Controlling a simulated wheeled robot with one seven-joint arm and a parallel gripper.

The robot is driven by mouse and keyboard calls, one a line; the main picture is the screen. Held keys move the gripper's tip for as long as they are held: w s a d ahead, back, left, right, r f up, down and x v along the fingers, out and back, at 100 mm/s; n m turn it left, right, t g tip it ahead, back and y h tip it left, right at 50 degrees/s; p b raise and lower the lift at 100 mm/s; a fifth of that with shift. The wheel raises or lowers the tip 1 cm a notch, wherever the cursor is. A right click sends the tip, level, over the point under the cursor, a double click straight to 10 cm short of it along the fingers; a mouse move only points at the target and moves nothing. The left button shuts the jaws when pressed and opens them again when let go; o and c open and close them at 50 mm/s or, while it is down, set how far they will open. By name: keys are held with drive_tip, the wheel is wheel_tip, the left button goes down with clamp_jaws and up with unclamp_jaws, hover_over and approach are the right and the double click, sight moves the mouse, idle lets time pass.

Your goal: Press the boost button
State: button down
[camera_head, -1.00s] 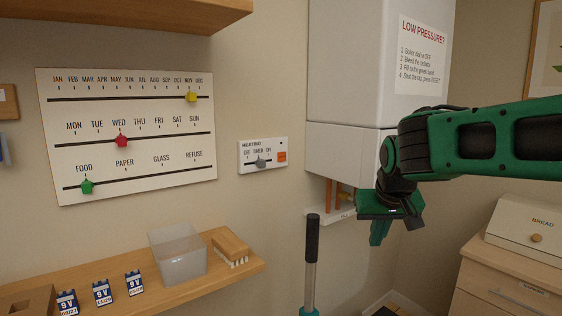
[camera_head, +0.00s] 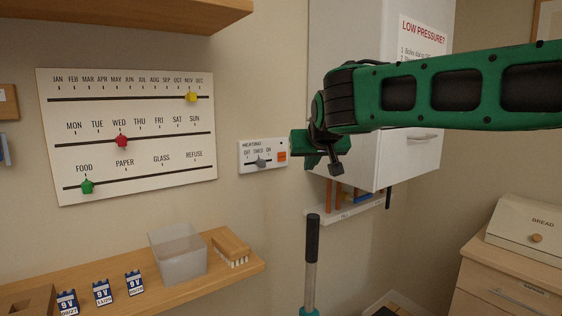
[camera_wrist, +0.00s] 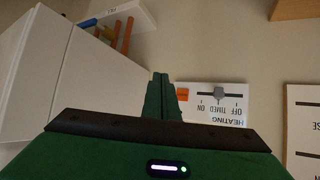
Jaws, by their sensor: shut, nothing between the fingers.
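The white heating panel (camera_head: 252,159) is on the wall, with a grey slider knob (camera_head: 261,162) near the TIMED mark. An orange square button (camera_head: 282,156), whose label is too small to read, sits at its right end. In the wrist view the panel (camera_wrist: 222,112) appears upside down, with the orange button (camera_wrist: 182,95) just right of my fingers. My green gripper (camera_head: 294,142) is shut and empty, pointing left at the panel's right edge, slightly above the button. Its fingertips (camera_wrist: 160,78) also show in the wrist view. I cannot tell whether they touch anything.
A white boiler (camera_head: 350,80) with copper pipes below hangs close to my arm. A slider board (camera_head: 130,175) is on the wall at left. A wooden shelf (camera_head: 215,268) below holds a tub, a brush and batteries. A black-handled pole (camera_head: 312,240) stands below my gripper.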

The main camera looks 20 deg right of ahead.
approach(285, 161)
drive_tip(key=shift+w+d+f, duration=0.3)
drive_tip(key=shift+w+f, duration=0.2)
drive_tip(key=shift+f, duration=0.1)
drive_tip(key=shift+w+d+f, duration=0.3)
drive_tip(key=shift+w+f, duration=0.2)
drive_tip(key=shift+f, duration=0.1)
drive_tip(key=shift+w+d+f, duration=0.3)
drive_tip(key=shift+w+f, duration=0.2)
drive_tip(key=shift+f, duration=0.1)
drive_tip(key=shift+w, duration=0.1)
idle(1.0)
drive_tip(key=shift+w+a+r, duration=0.1)
drive_tip(key=shift+w, duration=0.1)
drive_tip(key=shift+w+a, duration=0.15)
drive_tip(key=shift+w, duration=0.25)
idle(0.8)
drive_tip(key=shift+s, duration=0.1)
drive_tip(key=shift+s+d, duration=0.25)
drive_tip(key=shift+s, duration=0.45)
